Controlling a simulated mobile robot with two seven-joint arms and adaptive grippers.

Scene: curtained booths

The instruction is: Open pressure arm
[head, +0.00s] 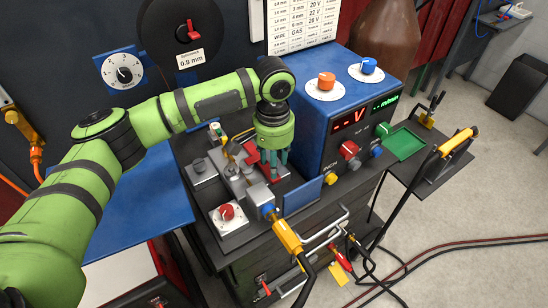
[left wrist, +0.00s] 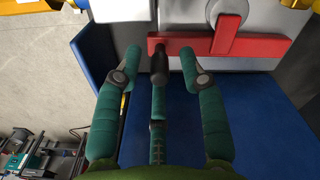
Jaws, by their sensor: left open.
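The pressure arm is a red bar (left wrist: 192,42) across a grey metal block in the left wrist view. A dark knob (left wrist: 158,70) sits at its left end. My left gripper (left wrist: 160,58) is open, with its green fingers on either side of the knob; I cannot tell whether they touch it. In the head view, my left gripper (head: 273,160) points down over the feed mechanism and partly hides the red pressure arm (head: 251,155). My right gripper is in neither view.
A blue welder box (head: 305,130) with orange and blue dials stands close to the right of my gripper. A red knob on a white plate (head: 227,213) and a yellow torch connector (head: 287,237) are in front. A black spool (head: 183,30) hangs behind.

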